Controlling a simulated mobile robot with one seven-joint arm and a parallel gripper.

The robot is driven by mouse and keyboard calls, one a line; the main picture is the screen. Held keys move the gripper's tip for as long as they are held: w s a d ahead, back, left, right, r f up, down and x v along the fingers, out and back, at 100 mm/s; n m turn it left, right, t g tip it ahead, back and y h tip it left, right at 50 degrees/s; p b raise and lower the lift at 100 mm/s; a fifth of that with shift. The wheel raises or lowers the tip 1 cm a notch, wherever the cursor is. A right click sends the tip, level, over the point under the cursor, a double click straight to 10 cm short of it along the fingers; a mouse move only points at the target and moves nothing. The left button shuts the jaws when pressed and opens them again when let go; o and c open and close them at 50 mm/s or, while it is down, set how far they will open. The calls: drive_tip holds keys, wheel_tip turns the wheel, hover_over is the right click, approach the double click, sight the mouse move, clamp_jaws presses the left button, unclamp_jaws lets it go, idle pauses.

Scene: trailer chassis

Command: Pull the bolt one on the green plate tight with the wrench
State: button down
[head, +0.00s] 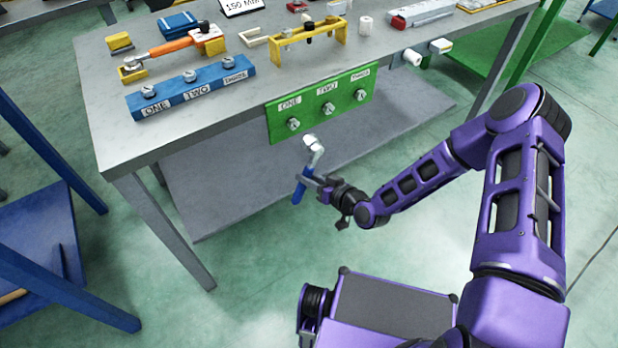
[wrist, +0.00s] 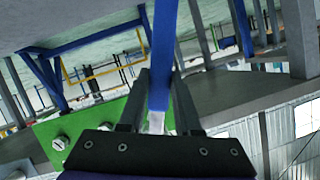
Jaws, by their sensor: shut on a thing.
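The green plate (head: 345,112) hangs on the front edge of the grey workbench, with three bolts labelled ONE, TWO and THREE. Bolt one (head: 292,124) is the leftmost. My gripper (head: 310,180) is shut on the wrench, which has a blue handle (head: 299,192) and a pale metal head (head: 310,140). The wrench stands roughly upright, its head just below and right of bolt one, seemingly apart from it. In the wrist view the blue handle (wrist: 162,55) rises between the fingers. The green plate (wrist: 92,122) shows at lower left with a bolt (wrist: 60,143); its label is not readable.
A blue block (head: 190,92) with three bolts sits on the bench, an orange-handled tool (head: 172,46) behind it. A yellow stand (head: 308,38) is further back. A grey lower shelf (head: 220,185) lies under the bench. The floor in front is clear.

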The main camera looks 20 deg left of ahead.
drive_tip(key=shift+w+a+b, duration=0.1)
drive_tip(key=shift+b, duration=0.3)
drive_tip(key=shift+w+a+f+b, duration=0.1)
drive_tip(key=shift+w+a+b, duration=0.25)
drive_tip(key=shift+w+a, duration=0.2)
drive_tip(key=shift+w+a+b, duration=0.6)
drive_tip(key=shift+w+a, duration=0.15)
drive_tip(key=shift+a, duration=0.2)
drive_tip(key=shift+w+a+b, duration=0.55)
drive_tip(key=shift+w+a, duration=0.2)
drive_tip(key=shift+a, duration=0.15)
drive_tip(key=shift+b, duration=0.75)
drive_tip(key=shift+w+a, duration=0.45)
drive_tip(key=shift+a, duration=0.1)
idle(0.9)
